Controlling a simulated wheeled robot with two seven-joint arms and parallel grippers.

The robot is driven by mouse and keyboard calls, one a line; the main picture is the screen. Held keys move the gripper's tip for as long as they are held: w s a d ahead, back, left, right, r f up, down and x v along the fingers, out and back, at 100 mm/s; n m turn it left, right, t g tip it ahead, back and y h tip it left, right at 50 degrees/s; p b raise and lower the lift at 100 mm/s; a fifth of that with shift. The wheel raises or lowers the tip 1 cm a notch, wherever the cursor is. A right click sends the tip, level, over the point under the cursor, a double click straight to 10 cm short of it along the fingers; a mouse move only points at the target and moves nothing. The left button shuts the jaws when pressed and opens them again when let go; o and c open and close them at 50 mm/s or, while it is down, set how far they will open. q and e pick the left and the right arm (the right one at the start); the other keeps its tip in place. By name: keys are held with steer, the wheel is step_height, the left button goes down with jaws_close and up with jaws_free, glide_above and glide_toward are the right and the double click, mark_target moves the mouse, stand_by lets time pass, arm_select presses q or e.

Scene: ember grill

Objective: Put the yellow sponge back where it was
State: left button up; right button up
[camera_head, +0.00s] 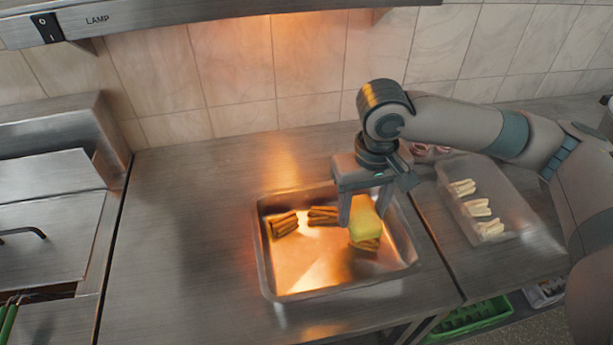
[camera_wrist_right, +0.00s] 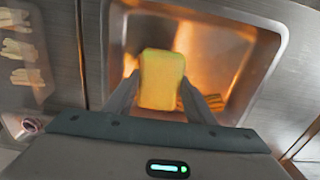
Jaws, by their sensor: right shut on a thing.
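The yellow sponge (camera_head: 366,221) is in my right gripper (camera_head: 361,213), over the right half of a shallow metal tray (camera_head: 263,262). In the right wrist view the sponge (camera_wrist_right: 162,80) sits between the two fingers of the gripper (camera_wrist_right: 162,92), which are shut on it. Brown stick-like pieces lie just below and behind it, and the sponge partly hides them. I cannot tell whether the sponge touches them. My left gripper is not in view.
In the tray lie brown stick bundles, one at the left (camera_head: 284,223) and one at the back (camera_head: 322,215). A clear container (camera_head: 513,212) with pale stick bundles stands to the right. The steel counter (camera_head: 180,235) left of the tray is clear. A green crate (camera_head: 468,318) is below.

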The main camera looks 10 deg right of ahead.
steer(key=w+a+r+n, duration=0.1)
steer(key=w+a+n, duration=0.2)
steer(key=w+n, duration=0.6)
steer(key=w+a+r+n+p, duration=0.1)
steer(key=w+a+n, duration=0.2)
steer(key=w+n, duration=0.5)
steer(key=shift+w+a+n, duration=0.15)
steer(key=shift+w+n, duration=0.25)
steer(key=shift+w, duration=2.3)
step_height(320, 180, down, 6)
steer(key=shift+r+p, duration=0.2)
steer(key=shift+p, duration=0.95)
steer(key=shift+f, duration=0.35)
